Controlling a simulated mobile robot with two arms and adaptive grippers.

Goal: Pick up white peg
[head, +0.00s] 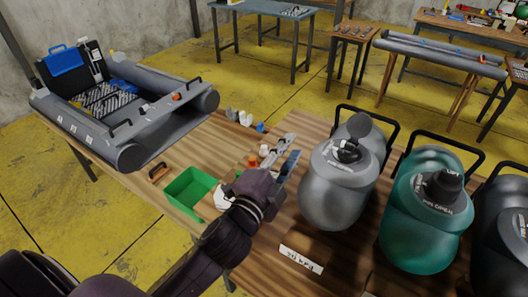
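A small white peg (263,150) stands on the wooden table, just left of my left gripper. An orange peg (252,161) is beside it. Farther back is a group of small pale pegs (232,114) with a blue one (260,127). My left gripper (294,146) is low over the table to the right of the white peg. Its two fingers are apart, with nothing seen between them. My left forearm and wrist hide part of the table in front. My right gripper is out of view.
A green open bin (188,191) is left of my arm, with a white object (222,197) partly hidden beside it. A grey inflatable boat (130,155) lies at the left. Silver (340,190), green (425,225) and black (503,245) canisters crowd the right.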

